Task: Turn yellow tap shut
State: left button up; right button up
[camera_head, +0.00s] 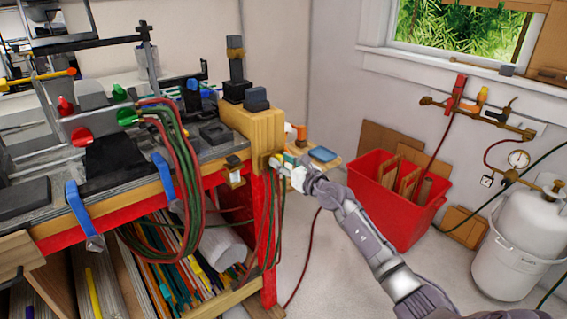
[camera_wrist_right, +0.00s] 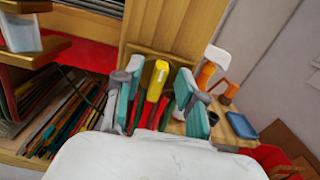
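The yellow tap (camera_wrist_right: 157,78) shows in the right wrist view as an upright yellow lever, in front of the wooden end post of the bench. My right gripper (camera_wrist_right: 155,103) is open, with a teal-padded finger on each side of the lever. Gaps show between the lever and both fingers, and I cannot tell whether either touches it. In the head view my right gripper (camera_head: 283,166) is at the bench's right end, and the tap there is too small or hidden to make out. My left gripper is not in view.
Red and green hoses (camera_head: 268,215) hang below the bench end. An orange-and-white fixture (camera_wrist_right: 208,70) stands right of the gripper. A red crate (camera_head: 396,215) and a white gas cylinder (camera_head: 515,245) are on the right. Another tap assembly (camera_head: 480,100) is on the wall.

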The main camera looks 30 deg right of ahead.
grip_shut()
jog(key=m+p, duration=0.2)
jog(key=shift+d+r+m, duration=0.1)
jog(key=shift+r+m, duration=0.05)
jog(key=shift+m, duration=0.15)
jog(key=m+p, duration=0.2)
jog(key=m, duration=0.3)
jog(key=f+m+p, duration=0.1)
jog(key=m+p, duration=0.1)
jog(key=m, duration=0.3)
jog(key=d+m+p, duration=0.1)
jog(key=m+p, duration=0.1)
jog(key=m, duration=0.3)
jog(key=shift+f+p, duration=0.25)
jog(key=shift+p, duration=0.05)
jog(key=shift+m, duration=0.3)
